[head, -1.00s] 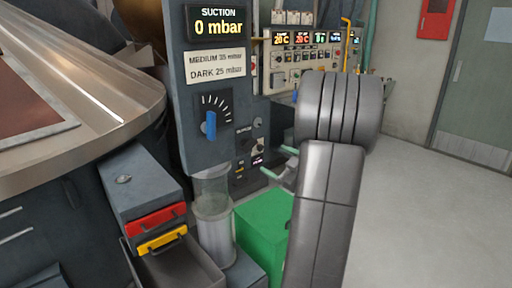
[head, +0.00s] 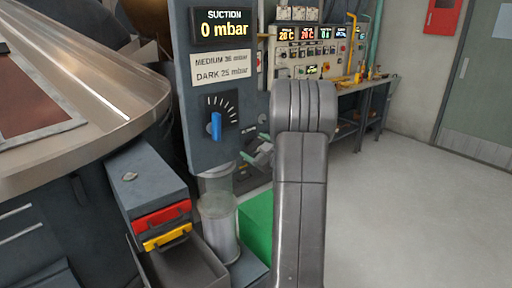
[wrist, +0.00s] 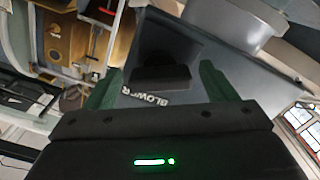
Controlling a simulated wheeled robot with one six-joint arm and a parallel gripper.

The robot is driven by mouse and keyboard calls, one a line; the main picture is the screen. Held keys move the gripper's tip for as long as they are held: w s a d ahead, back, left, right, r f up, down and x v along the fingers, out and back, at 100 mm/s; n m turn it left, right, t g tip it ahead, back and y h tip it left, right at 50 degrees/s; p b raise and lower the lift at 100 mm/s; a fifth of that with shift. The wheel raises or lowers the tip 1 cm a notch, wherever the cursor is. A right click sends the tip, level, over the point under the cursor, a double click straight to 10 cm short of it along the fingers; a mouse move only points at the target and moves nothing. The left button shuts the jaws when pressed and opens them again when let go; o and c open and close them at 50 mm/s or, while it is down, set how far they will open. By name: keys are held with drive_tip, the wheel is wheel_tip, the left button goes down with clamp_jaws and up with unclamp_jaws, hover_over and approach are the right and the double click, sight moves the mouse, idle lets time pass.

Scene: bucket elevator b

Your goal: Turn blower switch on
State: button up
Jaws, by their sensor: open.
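The blower switch is a dark rocker-like block (wrist: 160,78) beside a "BLOWER" label (wrist: 146,98) on the grey panel, tilted in the wrist view. My gripper (wrist: 160,85) is open, its two green fingers apart on either side of the switch and label. The gap to the panel cannot be judged exactly. In the head view my gripper (head: 255,150) is at the lower right of the suction panel (head: 203,100), partly behind my arm. The switch is hidden there by my gripper.
A blue-pointer dial (head: 216,126) and a "0 mbar" display (head: 222,26) are on the panel. Below stand a clear cylinder (head: 219,215) and a green box (head: 256,222). Red (head: 162,216) and yellow (head: 167,238) handles are at lower left. The floor at right is clear.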

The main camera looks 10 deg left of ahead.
drive_tip(key=c, duration=1)
drive_tip(key=shift+m, duration=0.3)
drive_tip(key=shift+m+p, duration=0.45)
drive_tip(key=shift+m, duration=2.05)
drive_tip(key=o, duration=1)
drive_tip(key=shift+s, duration=0.1)
